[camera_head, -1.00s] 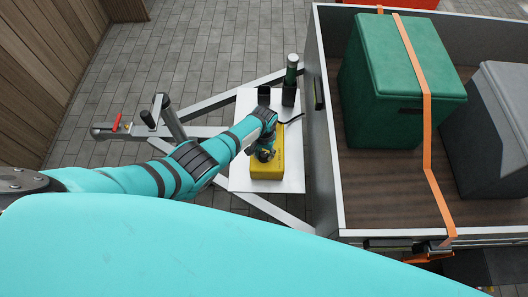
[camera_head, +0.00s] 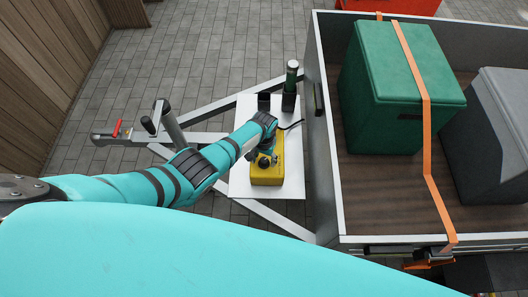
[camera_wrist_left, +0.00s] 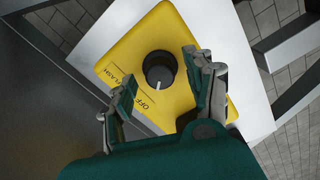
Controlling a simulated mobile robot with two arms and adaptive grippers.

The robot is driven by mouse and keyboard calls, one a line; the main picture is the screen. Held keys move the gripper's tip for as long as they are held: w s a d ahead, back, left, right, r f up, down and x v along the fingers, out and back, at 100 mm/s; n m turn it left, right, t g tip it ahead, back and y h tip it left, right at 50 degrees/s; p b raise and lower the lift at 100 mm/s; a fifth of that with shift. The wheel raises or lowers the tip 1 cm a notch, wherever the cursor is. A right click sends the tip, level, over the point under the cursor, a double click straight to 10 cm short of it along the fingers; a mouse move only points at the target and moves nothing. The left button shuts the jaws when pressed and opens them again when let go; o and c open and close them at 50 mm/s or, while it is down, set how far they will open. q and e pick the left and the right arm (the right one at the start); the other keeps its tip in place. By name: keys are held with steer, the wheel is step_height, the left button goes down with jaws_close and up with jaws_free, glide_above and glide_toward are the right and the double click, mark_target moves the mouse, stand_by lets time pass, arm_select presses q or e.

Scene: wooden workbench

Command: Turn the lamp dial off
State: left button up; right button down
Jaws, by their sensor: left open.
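The yellow lamp box (camera_head: 268,174) sits on a white plate beside the trailer. In the left wrist view its top (camera_wrist_left: 178,25) carries a round black dial (camera_wrist_left: 158,66) with a white pointer line. The pointer is aimed toward the lower edge of the picture, near the printed word OFF; FLASH is printed further up and left. My left gripper (camera_wrist_left: 166,88) is open, its two fingers apart on either side just in front of the dial. I cannot tell whether either finger touches it. In the head view the left gripper (camera_head: 266,152) is over the box and partly hides it. My right gripper is not in view.
The white plate (camera_head: 238,179) rests on the grey trailer frame. The trailer wall (camera_head: 318,130) rises close to the right, with a strapped green box (camera_head: 405,80) inside.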

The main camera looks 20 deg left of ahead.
mark_target(264, 160)
arm_select(q)
step_height(264, 160, up, 12)
stand_by(0.6)
steer(key=shift+s+f, duration=0.1)
steer(key=shift+f, duration=0.05)
